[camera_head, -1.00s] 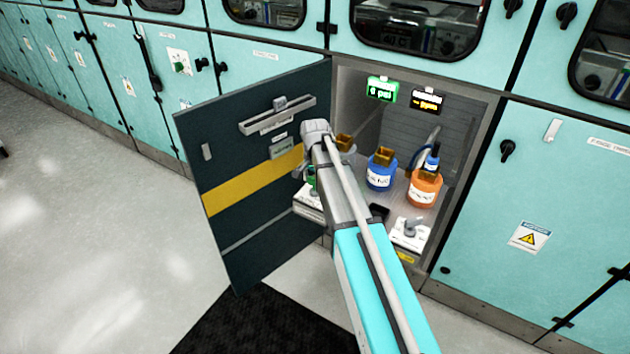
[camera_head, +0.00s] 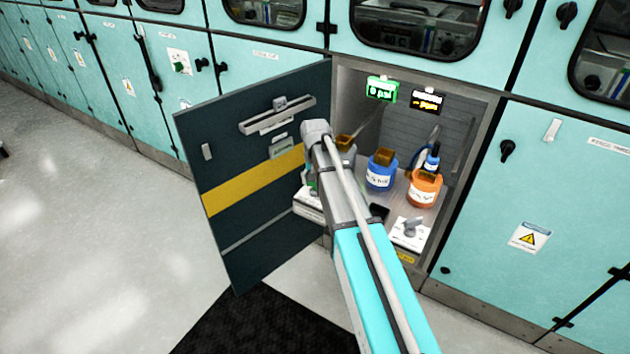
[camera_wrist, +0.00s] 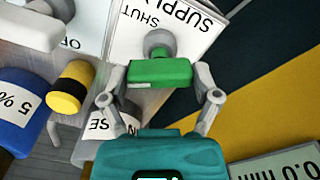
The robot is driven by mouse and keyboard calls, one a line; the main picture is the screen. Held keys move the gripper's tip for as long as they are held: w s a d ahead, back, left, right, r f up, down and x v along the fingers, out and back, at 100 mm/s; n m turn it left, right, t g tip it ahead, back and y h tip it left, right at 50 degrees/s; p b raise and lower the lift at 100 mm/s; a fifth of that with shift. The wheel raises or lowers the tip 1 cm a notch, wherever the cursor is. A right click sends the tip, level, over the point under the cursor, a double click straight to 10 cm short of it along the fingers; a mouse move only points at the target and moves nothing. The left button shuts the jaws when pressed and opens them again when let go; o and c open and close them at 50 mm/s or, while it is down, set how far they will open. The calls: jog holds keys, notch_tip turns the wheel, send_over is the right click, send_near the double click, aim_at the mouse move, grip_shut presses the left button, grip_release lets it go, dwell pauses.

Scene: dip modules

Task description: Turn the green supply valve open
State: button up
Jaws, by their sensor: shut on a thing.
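The green supply valve (camera_wrist: 160,73) shows in the wrist view as a green bar handle on a grey round stem. It stands out from a white plate (camera_wrist: 190,25) that reads SUPPLY and SHUT, upside down in this view. The handle lies crosswise in the picture. My gripper (camera_wrist: 161,84) has one finger at each end of the handle and is shut on it. In the head view my arm and wrist hide most of the valve, at the left side of the open cabinet.
A dark cabinet door (camera_head: 250,240) with a yellow stripe stands open just left of my arm. Inside are a blue bottle (camera_head: 380,176), an orange bottle (camera_head: 424,190) and a second white plate (camera_head: 411,234) with a grey handle. A green display (camera_head: 381,89) and an amber display (camera_head: 429,102) hang above.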

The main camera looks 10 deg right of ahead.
jog(key=n, duration=1.2)
jog(key=shift+n, duration=0.3)
jog(key=o, duration=1)
jog(key=shift+c, duration=0.2)
jog(key=shift+m, duration=0.4)
